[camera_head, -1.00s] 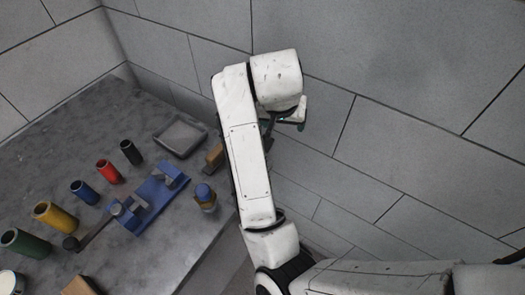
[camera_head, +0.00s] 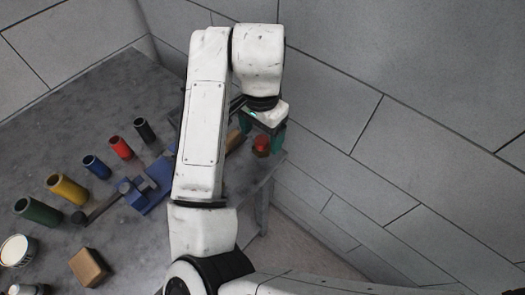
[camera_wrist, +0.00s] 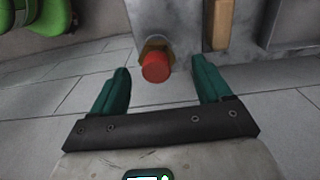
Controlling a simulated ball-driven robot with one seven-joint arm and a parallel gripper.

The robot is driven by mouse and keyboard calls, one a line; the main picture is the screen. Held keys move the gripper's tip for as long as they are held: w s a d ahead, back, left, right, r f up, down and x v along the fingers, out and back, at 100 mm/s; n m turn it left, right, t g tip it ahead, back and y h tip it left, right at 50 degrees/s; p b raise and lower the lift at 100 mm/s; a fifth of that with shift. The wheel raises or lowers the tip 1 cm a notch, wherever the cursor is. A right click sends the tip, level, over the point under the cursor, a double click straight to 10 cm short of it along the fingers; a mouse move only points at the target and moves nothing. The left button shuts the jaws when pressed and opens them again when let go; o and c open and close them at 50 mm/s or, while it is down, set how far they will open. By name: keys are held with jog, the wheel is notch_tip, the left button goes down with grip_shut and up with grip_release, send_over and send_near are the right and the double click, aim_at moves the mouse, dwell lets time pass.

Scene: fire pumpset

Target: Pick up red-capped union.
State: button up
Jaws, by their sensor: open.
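The red-capped union (camera_head: 262,144) stands near the table's right edge in the head view. In the wrist view the red cap (camera_wrist: 156,68) shows near the middle, with a brass-coloured body (camera_wrist: 153,46) partly visible behind it. My gripper (camera_head: 260,128) is open and empty, close to the union. In the wrist view, its two teal fingers reach up on either side of the cap, with gaps on both sides. I cannot tell how far the fingertips are from the union in depth.
Black, red (camera_head: 121,147), blue, yellow (camera_head: 66,188) and green cylinders line the grey table. A blue vise (camera_head: 143,190) stands near my arm. A wooden block (camera_wrist: 217,25) is right of the union in the wrist view. The tiled wall is close on the right.

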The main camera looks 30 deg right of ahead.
aim_at(262, 150)
jog(key=shift+s+f+p, duration=0.2)
jog(key=shift+f+p, duration=0.1)
jog(key=shift+f, duration=2.6)
jog(key=shift+c, duration=0.2)
grip_shut()
